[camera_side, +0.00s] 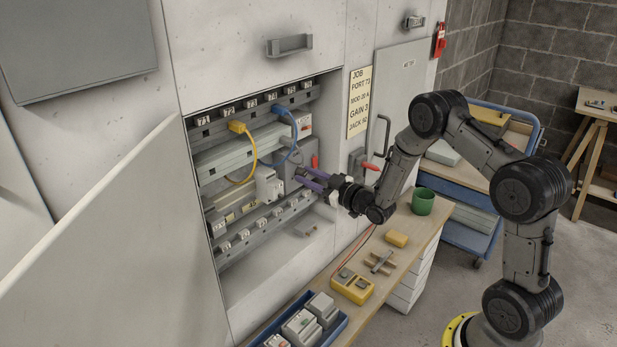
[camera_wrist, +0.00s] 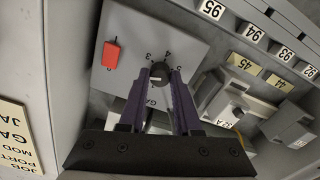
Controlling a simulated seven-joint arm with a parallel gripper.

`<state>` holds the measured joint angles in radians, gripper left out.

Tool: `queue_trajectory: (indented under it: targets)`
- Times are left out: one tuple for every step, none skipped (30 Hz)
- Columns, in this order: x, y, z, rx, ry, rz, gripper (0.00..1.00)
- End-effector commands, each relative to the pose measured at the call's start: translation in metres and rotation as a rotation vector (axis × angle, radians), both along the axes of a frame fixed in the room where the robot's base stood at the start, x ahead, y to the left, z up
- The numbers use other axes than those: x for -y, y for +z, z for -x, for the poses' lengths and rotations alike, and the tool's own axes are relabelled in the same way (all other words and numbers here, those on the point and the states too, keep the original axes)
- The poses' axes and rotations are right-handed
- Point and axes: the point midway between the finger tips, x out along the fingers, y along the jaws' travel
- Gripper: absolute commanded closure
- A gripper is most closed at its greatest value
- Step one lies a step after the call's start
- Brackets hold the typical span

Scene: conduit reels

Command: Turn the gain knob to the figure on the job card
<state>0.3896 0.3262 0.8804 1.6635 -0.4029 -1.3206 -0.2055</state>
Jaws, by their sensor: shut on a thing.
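The gain knob (camera_wrist: 160,72) is a dark round knob on a grey plate (camera_wrist: 130,30), ringed by figures, with 3, 4 and 5 partly readable. My gripper (camera_wrist: 159,82) is shut on it, its purple fingers on either side. In the side view my gripper (camera_side: 303,171) reaches into the open cabinet, and its fingers hide the knob. The fingers cover part of the dial, so I cannot tell the pointer's setting. The job card (camera_side: 359,101) on the cabinet front reads GAIN 3; its corner shows in the wrist view (camera_wrist: 18,135).
A red switch (camera_wrist: 111,54) sits on the plate, left of the knob. Yellow (camera_side: 237,127) and blue (camera_side: 283,112) cables loop close by. The bench below holds a yellow meter (camera_side: 352,287) and a green mug (camera_side: 423,201).

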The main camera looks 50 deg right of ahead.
Motion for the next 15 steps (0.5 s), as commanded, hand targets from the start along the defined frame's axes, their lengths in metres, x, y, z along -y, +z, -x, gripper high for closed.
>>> queue_trajectory:
  targets:
    - [-0.0001,-0.0003,0.0005,-0.001,0.0,-0.046,1.0]
    - [-0.0001,-0.0003,0.0005,-0.001,0.0,-0.074,1.0]
    - [-0.0001,-0.0003,0.0005,-0.001,0.0,-0.112,1.0]
    - [-0.0001,-0.0004,0.0005,-0.001,0.0,-0.14,1.0]
    - [-0.0001,-0.0006,0.0006,-0.001,0.0,-0.169,1.0]
    - [-0.0002,-0.0007,0.0006,-0.002,-0.001,-0.207,1.0]
    - [-0.0002,-0.0008,0.0006,-0.002,0.0,-0.236,1.0]
    - [-0.0001,-0.0009,0.0006,-0.002,-0.001,-0.264,1.0]
    - [-0.0001,-0.0009,0.0006,-0.002,-0.001,-0.302,1.0]
    - [-0.0001,-0.0009,0.0006,-0.002,-0.001,-0.33,1.0]
    - [-0.0002,-0.0008,0.0006,-0.002,-0.001,-0.358,1.0]
    - [-0.0001,-0.0008,0.0005,-0.002,-0.001,-0.395,1.0]
    - [-0.0001,-0.0007,0.0005,-0.002,-0.001,-0.423,1.0]
    - [0.0,-0.0005,0.0005,-0.002,-0.001,-0.45,1.0]
    - [-0.0001,-0.0004,0.0004,-0.001,0.0,-0.484,1.0]
